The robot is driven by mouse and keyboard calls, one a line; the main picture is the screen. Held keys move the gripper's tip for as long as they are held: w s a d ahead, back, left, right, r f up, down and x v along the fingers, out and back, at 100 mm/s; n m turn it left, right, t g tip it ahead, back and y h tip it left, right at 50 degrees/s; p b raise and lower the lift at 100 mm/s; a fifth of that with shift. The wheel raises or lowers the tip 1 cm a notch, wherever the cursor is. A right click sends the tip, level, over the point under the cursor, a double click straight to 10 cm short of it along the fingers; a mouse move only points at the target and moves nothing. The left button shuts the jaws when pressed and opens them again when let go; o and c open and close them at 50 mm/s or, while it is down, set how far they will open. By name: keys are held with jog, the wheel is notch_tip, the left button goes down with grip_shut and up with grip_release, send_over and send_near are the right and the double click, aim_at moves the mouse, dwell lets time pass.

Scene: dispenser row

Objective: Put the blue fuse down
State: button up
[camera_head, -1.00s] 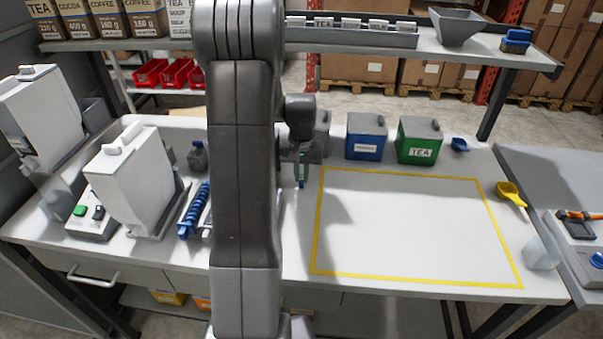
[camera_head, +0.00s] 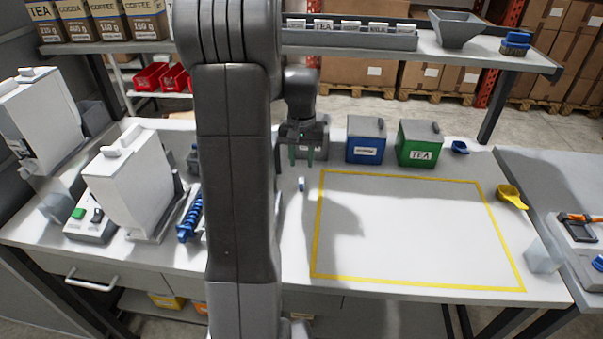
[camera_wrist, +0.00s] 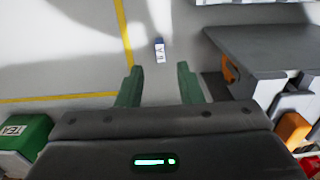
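The blue fuse (camera_head: 301,184) is a small blue and white piece on the white table, just left of the yellow outlined area. It also shows in the wrist view (camera_wrist: 160,50), with a blue end and a white label, outside the yellow line. My gripper (camera_head: 303,158) is above and behind the fuse, apart from it. In the wrist view its two green fingers (camera_wrist: 158,88) are spread with nothing between them.
A blue box (camera_head: 366,140) and a green TEA box (camera_head: 418,143) stand at the back. A grey device (camera_wrist: 255,55) is close beside my gripper. The yellow outlined area (camera_head: 400,284) is empty. A yellow scoop (camera_head: 511,196) lies at its right.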

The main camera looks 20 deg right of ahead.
notch_tip(320, 180, up, 4)
jog(key=shift+r, duration=0.2)
jog(key=shift+o, duration=0.6)
jog(key=shift+r, duration=0.25)
jog(key=t+h+b, duration=0.2)
jog(key=t+b, duration=0.2)
jog(key=b, duration=0.4)
send_near(302, 180)
jog(key=x, duration=0.5)
jog(key=shift+s+a+f, duration=0.15)
jog(key=shift+s, duration=0.2)
jog(key=x, duration=0.4)
jog(key=shift+w, duration=0.35)
jog(key=shift+w+f, duration=0.2)
jog(key=shift+f, duration=0.25)
